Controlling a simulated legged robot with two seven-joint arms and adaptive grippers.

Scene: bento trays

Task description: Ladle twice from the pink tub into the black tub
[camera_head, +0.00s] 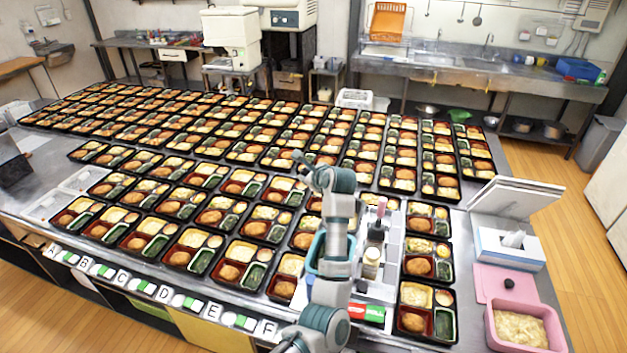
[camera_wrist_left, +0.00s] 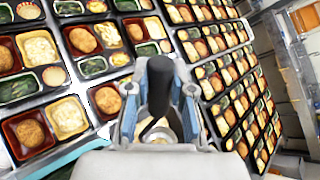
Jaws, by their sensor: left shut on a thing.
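The pink tub (camera_head: 553,334) stands at the front right corner of the table, with pale food in it. A dark open container (camera_head: 12,165) at the left edge may be the black tub; I cannot tell. My left gripper (camera_head: 302,160) is over the rows of bento trays near the middle of the table, well to the left of the pink tub. In the left wrist view it is shut on a black handle (camera_wrist_left: 160,85), which looks like the ladle's. My right gripper is not in view.
Many filled bento trays (camera_head: 215,217) cover the table. Bottles (camera_head: 371,264) and a blue-rimmed container (camera_head: 312,262) stand beside my arm. A tissue box (camera_head: 510,247) and a pink board (camera_head: 490,277) with a black knob lie near the pink tub.

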